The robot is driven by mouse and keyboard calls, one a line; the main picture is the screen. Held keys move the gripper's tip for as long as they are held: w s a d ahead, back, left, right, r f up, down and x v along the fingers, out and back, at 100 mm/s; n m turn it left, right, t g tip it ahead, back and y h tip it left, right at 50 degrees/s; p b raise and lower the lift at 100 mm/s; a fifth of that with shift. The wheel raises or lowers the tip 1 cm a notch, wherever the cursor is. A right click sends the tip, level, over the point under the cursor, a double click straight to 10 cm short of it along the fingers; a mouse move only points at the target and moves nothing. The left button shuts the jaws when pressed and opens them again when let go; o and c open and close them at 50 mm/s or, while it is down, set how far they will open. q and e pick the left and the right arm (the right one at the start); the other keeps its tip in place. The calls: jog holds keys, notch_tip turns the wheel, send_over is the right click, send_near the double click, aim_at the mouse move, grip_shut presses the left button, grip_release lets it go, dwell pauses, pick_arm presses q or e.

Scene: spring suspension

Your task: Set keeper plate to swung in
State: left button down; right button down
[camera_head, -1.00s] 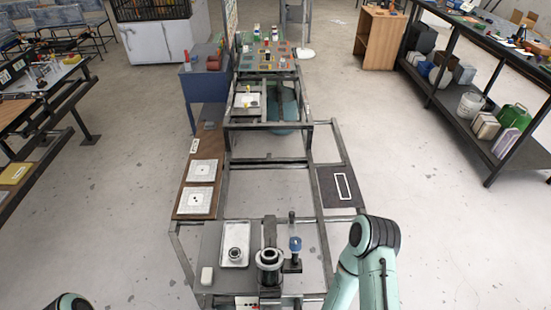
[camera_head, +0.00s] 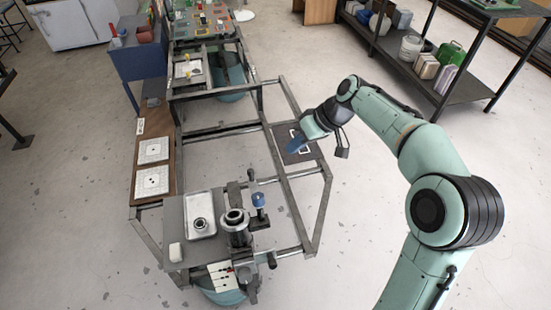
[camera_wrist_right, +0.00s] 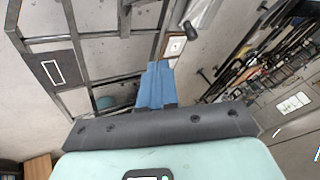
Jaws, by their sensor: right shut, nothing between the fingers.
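My right gripper (camera_head: 293,146) has blue fingers and is over the dark panel with a white rectangle outline, right of the frame. Its fingers (camera_wrist_right: 156,84) are shut together and empty in the wrist view. The spring fixture, a dark upright cylinder with a metal ring on top (camera_head: 237,222), stands at the front of the frame, down and left of the gripper. I cannot make out the keeper plate for certain among the dark parts around the cylinder. My left gripper is not in view.
A blue-topped post (camera_head: 258,203) stands right of the cylinder. A metal tray (camera_head: 201,232) with a ring and a white block (camera_head: 176,252) lie to its left. Open metal rails (camera_head: 290,205) lie between fixture and gripper. A dark shelf (camera_head: 465,85) stands at the far right.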

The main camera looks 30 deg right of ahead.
aim_at(254, 187)
jog(key=w+a+f, duration=0.3)
jog(key=a+f, duration=0.4)
jog(key=a, duration=0.1)
jog(key=shift+w+f, duration=0.2)
jog(key=shift+f, duration=0.15)
jog(key=shift+a, duration=0.1)
